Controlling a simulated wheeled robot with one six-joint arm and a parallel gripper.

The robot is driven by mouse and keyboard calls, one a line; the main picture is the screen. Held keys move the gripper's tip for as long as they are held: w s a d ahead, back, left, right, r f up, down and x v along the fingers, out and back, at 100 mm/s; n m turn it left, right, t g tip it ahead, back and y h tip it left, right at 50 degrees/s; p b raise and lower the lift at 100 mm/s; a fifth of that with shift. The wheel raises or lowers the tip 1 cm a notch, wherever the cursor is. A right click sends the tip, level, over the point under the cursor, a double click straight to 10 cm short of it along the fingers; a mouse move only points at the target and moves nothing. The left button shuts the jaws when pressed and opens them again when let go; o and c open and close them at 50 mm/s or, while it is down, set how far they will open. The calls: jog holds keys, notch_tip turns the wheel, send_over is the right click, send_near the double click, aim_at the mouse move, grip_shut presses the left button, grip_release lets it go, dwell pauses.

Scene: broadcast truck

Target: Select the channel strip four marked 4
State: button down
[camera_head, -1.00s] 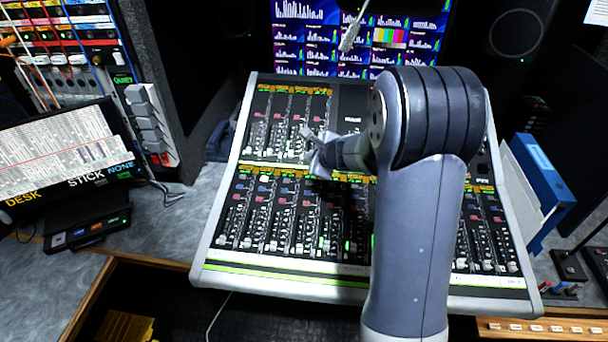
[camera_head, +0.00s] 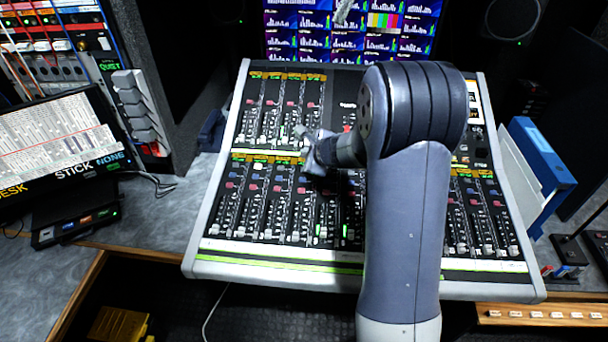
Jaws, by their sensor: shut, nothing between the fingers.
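The mixing console (camera_head: 216,268) fills the middle of the view, with an upper and a lower bank of channel strips. The upper bank (camera_head: 285,105) shows several strips under yellow-lit displays at the left. The lower bank (camera_head: 265,205) runs across the desk, its middle right part hidden behind my arm. The number 4 marking is too small to read, so I cannot tell which strip carries it. My gripper (camera_head: 304,139) is shut and empty, over the console near the line between the two banks. I cannot tell whether it touches the panel.
A tilted screen (camera_head: 55,150) and a rack with patch cables (camera_head: 50,45) stand at the left. Lit monitors (camera_head: 350,35) are behind the console. A blue binder (camera_head: 540,165) stands close by its right side. A wooden desk edge (camera_head: 80,300) is in front.

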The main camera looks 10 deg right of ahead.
aim_at(300, 166)
jog(key=shift+w+d+f+b, duration=0.1)
jog(key=shift+w+f+b, duration=0.05)
jog(key=shift+f+b, duration=0.65)
jog(key=shift+w+f+b, duration=0.1)
jog(key=shift+f+b, duration=0.4)
jog(key=shift+f, duration=0.5)
dwell(0.6)
jog(key=shift+f+b, duration=0.4)
jog(key=shift+b, duration=0.15)
jog(key=shift+w+f+b, duration=0.1)
jog(key=shift+f+b, duration=0.3)
jog(key=shift+b, duration=0.1)
dwell(0.4)
dwell(0.3)
jog(key=shift+r+p, duration=0.6)
jog(key=shift+r, duration=0.25)
jog(key=r+p, duration=0.2)
jog(key=r, duration=0.1)
jog(key=s+r+p, duration=0.1)
jog(key=r, duration=0.1)
jog(key=shift+p, duration=0.4)
